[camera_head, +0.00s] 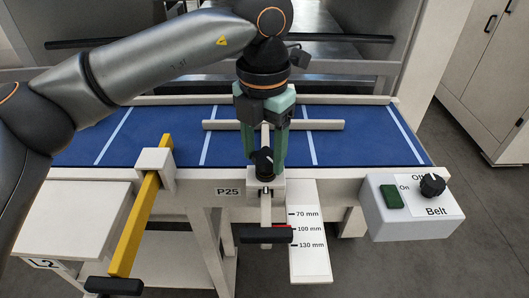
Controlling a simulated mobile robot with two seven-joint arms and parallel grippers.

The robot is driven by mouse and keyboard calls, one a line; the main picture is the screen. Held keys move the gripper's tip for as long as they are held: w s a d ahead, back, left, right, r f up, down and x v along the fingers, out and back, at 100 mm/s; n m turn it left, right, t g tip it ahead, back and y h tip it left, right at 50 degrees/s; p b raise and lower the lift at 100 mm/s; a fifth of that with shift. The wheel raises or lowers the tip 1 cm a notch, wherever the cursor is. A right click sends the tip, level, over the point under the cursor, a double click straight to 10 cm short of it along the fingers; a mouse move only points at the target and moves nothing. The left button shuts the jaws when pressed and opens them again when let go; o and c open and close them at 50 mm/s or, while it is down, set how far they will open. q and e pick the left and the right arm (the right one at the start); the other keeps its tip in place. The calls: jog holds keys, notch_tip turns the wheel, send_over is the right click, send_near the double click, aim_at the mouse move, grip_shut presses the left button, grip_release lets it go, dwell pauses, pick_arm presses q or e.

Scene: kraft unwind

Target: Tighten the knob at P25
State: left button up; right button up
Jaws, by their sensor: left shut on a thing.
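The black knob (264,162) sits on the front rail of the blue conveyor, right beside the P25 label (228,191). My left gripper (265,158) comes down over the knob from above, with its green fingers shut on the knob from both sides. Part of the knob is hidden by the fingers. Below the knob, a light rod ends in a black handle (266,235), beside a scale (308,230) marked 70, 100 and 130 mm. A red mark shows near the 100 mm line. My right gripper is not in view.
A yellow bar (138,226) runs through a white bracket (155,160) at left, ending in a black grip. A pale crossbar (318,125) lies over the blue belt (365,145). A Belt control box (412,208) with green button and black dial stands at right. A white shelf (75,215) sits at left.

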aim_at(262, 156)
pick_arm(q)
jog(key=m, duration=0.3)
jog(key=shift+w+a+r+m, duration=0.1)
jog(key=shift+w+r+m, duration=0.1)
jog(key=shift+r+m, duration=0.1)
jog(key=shift+w+m, duration=0.1)
jog(key=shift+m, duration=1.7)
jog(key=o, duration=1.4)
jog(key=shift+f, duration=0.15)
notch_tip(262, 156, up, 13)
jog(key=shift+f, duration=0.2)
